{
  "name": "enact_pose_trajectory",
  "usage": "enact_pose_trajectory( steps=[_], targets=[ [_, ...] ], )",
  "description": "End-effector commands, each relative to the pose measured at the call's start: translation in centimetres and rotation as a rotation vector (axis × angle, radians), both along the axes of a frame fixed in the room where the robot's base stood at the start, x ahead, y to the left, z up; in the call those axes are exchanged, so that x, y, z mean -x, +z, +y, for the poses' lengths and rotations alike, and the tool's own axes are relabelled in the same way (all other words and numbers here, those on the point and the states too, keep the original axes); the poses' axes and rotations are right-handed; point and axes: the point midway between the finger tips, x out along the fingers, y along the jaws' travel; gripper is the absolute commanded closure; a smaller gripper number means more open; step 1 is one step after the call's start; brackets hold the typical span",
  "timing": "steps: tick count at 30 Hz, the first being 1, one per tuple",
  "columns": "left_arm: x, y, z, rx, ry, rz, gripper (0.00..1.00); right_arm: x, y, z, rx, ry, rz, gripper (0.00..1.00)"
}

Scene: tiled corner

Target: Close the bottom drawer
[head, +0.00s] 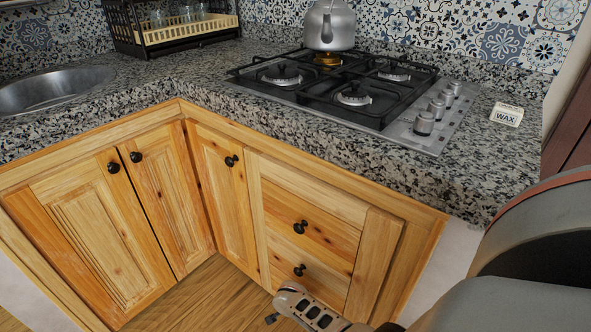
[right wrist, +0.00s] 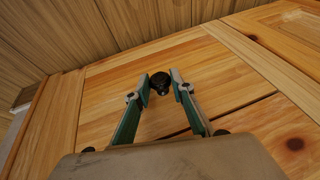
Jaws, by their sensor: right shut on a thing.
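The bottom drawer (head: 280,275) is the lower of the two wooden drawer fronts in the head view. Its front looks flush with the cabinet, though part is hidden by my right arm. It has a round black knob (head: 299,270). In the right wrist view, my right gripper (right wrist: 162,84) is shut on a black knob (right wrist: 158,79), one finger on each side, in front of the wooden drawer front (right wrist: 115,95). In the head view the fingertips are hidden; part of my right arm's end shows at the bottom. My left gripper is in neither view.
The upper drawer (head: 325,230) sits directly above, also flush. Cabinet doors (head: 225,175) stand to the left, shut. The wooden floor (head: 190,300) is clear.

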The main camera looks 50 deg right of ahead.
Motion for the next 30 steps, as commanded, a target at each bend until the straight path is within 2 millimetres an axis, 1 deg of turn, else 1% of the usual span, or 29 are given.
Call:
enact_pose_trajectory(
  steps=[1,3,4,6,16,19,23,28,30],
  targets=[
    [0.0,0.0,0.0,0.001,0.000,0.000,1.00,-0.1,0.1,-0.6,0.008,-0.002,-0.003,1.00],
    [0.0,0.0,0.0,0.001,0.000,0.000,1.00,-0.1,0.1,-0.6,0.008,-0.002,-0.003,1.00],
    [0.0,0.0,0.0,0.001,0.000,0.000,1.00,-0.1,0.1,-0.7,0.009,-0.002,-0.003,0.74],
    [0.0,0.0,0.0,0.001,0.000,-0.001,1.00,-0.1,0.1,-0.7,0.009,-0.002,-0.003,0.60],
    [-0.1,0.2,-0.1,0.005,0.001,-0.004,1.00,0.0,0.1,-0.3,0.006,-0.001,-0.001,0.60],
    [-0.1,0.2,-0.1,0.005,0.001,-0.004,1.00,0.0,0.1,0.1,0.005,-0.001,-0.001,0.60],
    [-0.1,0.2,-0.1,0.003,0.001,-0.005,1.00,0.1,0.0,1.5,0.004,0.001,-0.001,0.60],
    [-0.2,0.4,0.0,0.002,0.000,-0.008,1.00,0.3,0.1,4.5,0.002,0.002,-0.002,0.60],
    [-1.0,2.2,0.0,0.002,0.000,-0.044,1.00,-0.1,1.7,4.7,0.004,-0.001,-0.012,0.60]
  ],
)
